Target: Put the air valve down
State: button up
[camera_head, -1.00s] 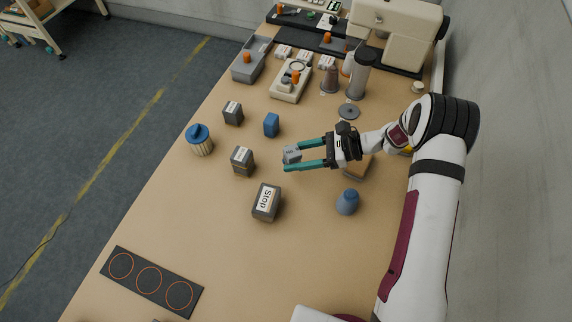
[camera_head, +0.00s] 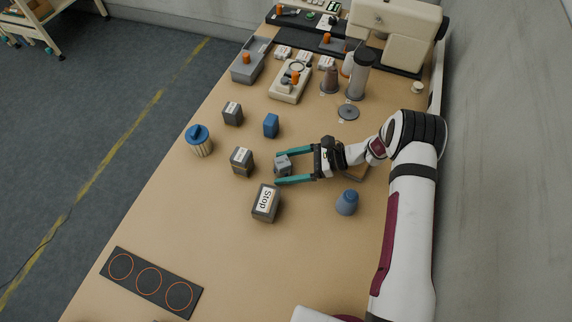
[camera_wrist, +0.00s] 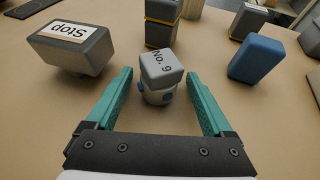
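The air valve (camera_head: 283,166), a small grey piece with a top marked "No. 9" and blue round parts on its side, stands upright on the table. It also shows in the wrist view (camera_wrist: 160,72). My gripper (camera_head: 278,167) is open, with one teal finger on each side of the valve. In the wrist view there is a visible gap between the valve and each finger (camera_wrist: 159,76). The valve appears to rest on the tabletop; its underside is hidden.
A "Stop" box (camera_head: 266,202) stands close below the lower finger. A grey box (camera_head: 242,161) is just left of the valve, and a blue block (camera_head: 271,125) is above it. A blue bottle (camera_head: 347,202) stands at right. The table is clear toward the black three-ring plate (camera_head: 150,281).

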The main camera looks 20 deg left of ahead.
jog(key=shift+r, duration=0.1)
jog(key=v, duration=1.2)
jog(key=shift+d+r, duration=0.1)
jog(key=shift+r, duration=0.2)
jog(key=s+d+r+n+h, duration=0.4)
jog(key=s+r+n+h, duration=0.15)
jog(key=s+r, duration=0.85)
jog(key=s+d+r+n+t+h, duration=0.1)
jog(key=s+d+t+h, duration=0.1)
jog(key=s, duration=0.4)
jog(key=s+d+r+n+t+h, duration=0.2)
jog(key=s+d+h, duration=0.1)
jog(key=s+d, duration=0.2)
jog(key=shift+s+d, duration=0.25)
jog(key=shift+s, duration=0.95)
